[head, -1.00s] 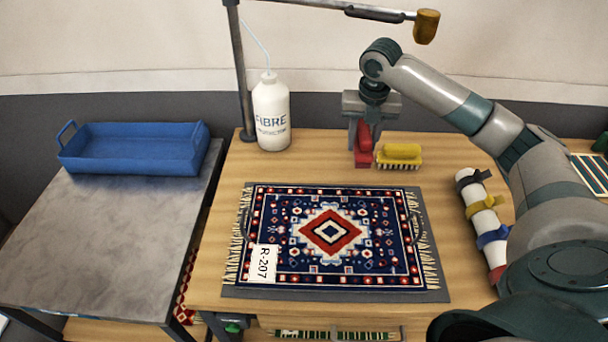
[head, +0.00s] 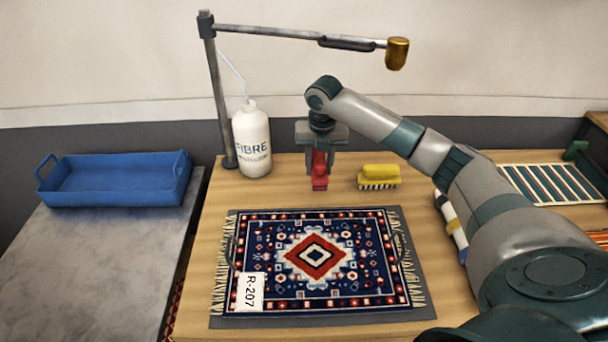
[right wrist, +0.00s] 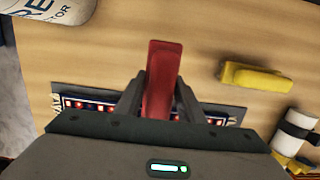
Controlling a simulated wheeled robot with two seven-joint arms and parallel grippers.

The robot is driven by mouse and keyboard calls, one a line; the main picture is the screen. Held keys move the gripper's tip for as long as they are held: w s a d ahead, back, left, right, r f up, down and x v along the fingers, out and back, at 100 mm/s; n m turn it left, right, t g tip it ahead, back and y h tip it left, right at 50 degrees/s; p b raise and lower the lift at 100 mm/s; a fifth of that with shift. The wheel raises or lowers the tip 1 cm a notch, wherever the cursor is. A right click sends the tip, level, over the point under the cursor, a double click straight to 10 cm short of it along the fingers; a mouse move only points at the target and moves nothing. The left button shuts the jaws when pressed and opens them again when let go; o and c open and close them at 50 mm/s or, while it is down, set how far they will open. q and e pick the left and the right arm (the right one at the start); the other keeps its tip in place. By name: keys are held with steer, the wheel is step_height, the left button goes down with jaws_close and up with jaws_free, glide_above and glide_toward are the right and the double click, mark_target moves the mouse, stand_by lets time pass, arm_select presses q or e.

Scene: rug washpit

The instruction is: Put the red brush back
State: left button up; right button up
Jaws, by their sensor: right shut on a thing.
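The red brush (head: 320,172) is between the fingers of my right gripper (head: 319,165), behind the rug on the wooden table. My right gripper is shut on it; the red brush (right wrist: 161,85) also shows between the two fingers in the right wrist view. I cannot tell whether the brush touches the tabletop. A yellow brush (head: 379,177) lies bristles down to the right of the gripper; it also shows in the right wrist view (right wrist: 255,79). My left gripper is not in view.
A patterned rug (head: 316,256) with tag R-207 lies on the table. A white bottle (head: 252,142) stands left of the gripper, under a lamp arm (head: 290,31). A blue tray (head: 115,182) is on the grey side table (head: 90,245). A striped rack (head: 550,184) is at right.

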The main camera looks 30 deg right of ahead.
steer(key=p, duration=0.1)
glide_above(304, 186)
step_height(304, 186, down, 3)
steer(key=shift+s+a+r, duration=0.1)
steer(key=shift+f+p, duration=0.9)
steer(key=shift+f, duration=1.15)
steer(key=shift+f, duration=0.15)
steer(key=o, duration=1.1)
